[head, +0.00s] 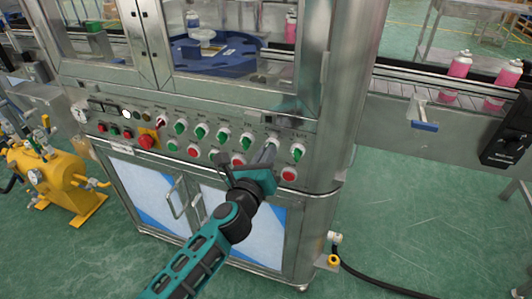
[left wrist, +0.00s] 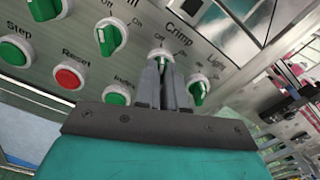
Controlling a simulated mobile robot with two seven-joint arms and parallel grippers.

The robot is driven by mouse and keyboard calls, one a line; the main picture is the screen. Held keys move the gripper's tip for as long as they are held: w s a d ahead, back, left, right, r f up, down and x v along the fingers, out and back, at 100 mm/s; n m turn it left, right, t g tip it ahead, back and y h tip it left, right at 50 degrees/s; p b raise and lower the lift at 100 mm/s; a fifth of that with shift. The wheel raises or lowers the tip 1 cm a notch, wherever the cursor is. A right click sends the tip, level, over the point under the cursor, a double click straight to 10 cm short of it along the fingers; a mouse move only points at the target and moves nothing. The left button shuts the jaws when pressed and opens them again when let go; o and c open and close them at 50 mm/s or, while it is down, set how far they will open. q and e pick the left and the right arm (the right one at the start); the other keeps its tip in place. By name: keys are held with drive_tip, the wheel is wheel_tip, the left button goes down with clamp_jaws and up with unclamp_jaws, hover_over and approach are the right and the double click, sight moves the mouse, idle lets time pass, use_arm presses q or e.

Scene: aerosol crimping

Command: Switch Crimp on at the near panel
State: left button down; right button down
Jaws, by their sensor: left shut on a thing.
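The Crimp knob (left wrist: 160,55), a green and white rotary switch, sits under the "Crimp" label on the near panel (head: 170,107). In the left wrist view my left gripper (left wrist: 164,68) has its two grey fingers at the knob, closed on it. They cover most of it, so I cannot tell which way it points. In the head view the left gripper (head: 268,153) reaches up to the panel's right part and hides the knob. The Light knob (left wrist: 197,92) is just right of the fingers. My right gripper is not in view.
Other green knobs (head: 224,134) line the row to the left. Red buttons (head: 289,174) and a red emergency button (head: 147,141) sit below. A blue turntable (head: 215,62) is behind the machine's window. Pink cans (head: 460,65) stand on the conveyor at right.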

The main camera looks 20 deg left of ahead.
use_arm(q)
drive_tip(key=shift+m+p, duration=2.1)
drive_tip(key=shift+m, duration=3.3)
drive_tip(key=shift+f, duration=0.1)
drive_tip(key=c, duration=1.2)
unclamp_jaws()
drive_tip(key=shift+s+a+b, duration=0.2)
drive_tip(key=shift+s+b, duration=0.35)
drive_tip(key=shift+s, duration=5.9)
